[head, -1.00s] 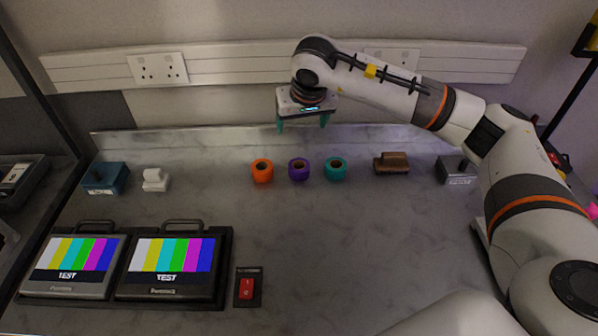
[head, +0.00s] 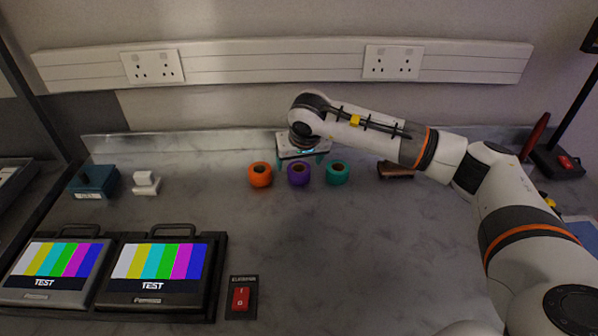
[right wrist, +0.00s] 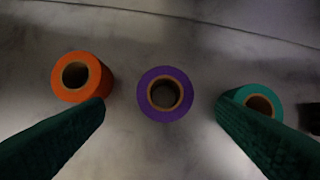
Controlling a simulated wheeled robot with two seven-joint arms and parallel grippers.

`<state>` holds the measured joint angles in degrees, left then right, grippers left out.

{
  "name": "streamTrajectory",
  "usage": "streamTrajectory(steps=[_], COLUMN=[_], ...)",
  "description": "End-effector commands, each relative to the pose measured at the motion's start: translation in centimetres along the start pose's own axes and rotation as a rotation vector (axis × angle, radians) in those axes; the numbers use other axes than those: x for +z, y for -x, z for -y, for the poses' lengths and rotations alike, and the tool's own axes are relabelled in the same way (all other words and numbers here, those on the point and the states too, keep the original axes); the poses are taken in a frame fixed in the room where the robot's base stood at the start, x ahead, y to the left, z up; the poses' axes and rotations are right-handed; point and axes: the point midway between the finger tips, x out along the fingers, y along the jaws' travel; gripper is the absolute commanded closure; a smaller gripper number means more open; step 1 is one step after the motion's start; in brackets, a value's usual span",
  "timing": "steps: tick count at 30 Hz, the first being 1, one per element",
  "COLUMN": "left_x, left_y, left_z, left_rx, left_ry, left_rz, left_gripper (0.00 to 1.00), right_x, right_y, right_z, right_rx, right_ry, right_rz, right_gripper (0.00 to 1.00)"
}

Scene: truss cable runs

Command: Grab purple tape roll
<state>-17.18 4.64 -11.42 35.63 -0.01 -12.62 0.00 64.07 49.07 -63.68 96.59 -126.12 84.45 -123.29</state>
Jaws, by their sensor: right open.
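The purple tape roll (head: 299,174) stands on the grey worktop between an orange roll (head: 260,175) and a teal roll (head: 337,173). My right gripper (head: 299,162) is open and empty, low over the worktop just behind the purple roll. In the right wrist view the purple roll (right wrist: 165,94) lies centred ahead between the two open teal fingers (right wrist: 160,110), apart from both. In that view the left finger overlaps the edge of the orange roll (right wrist: 72,78) and the right finger overlaps the teal roll (right wrist: 262,100). My left gripper is not in view.
Two monitors with colour bars (head: 150,275) and a red switch (head: 240,298) are at the front left. A blue box (head: 93,182) and a white block (head: 145,183) stand at the left. A brown block (head: 395,170) lies right of the rolls. The worktop in front of the rolls is clear.

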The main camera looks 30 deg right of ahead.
Motion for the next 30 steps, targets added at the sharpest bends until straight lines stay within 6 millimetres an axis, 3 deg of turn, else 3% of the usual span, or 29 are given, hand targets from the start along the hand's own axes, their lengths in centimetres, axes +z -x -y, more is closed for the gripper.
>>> streamTrajectory(steps=[5,15,23,30], left_x=[0.1,0.2,0.1,0.1], left_y=[0.4,1.7,1.6,1.6], left_z=[0.1,0.1,0.1,0.1], left_rx=[-0.002,-0.002,-0.002,-0.002], left_ry=[0.001,0.0,0.0,0.0], left_rz=[0.001,0.0,0.0,-0.001], left_gripper=[0.6,0.6,0.6,0.6], right_x=[0.1,0.4,0.4,0.4], right_y=[-1.2,-5.7,-6.0,-6.0], right_z=[0.1,0.5,0.5,0.6], right_rx=[0.0,0.0,0.0,0.0], right_ry=[-0.001,-0.001,0.001,0.0], right_rz=[-0.002,-0.003,0.001,0.001], right_gripper=[0.21,0.21,0.21,0.57])
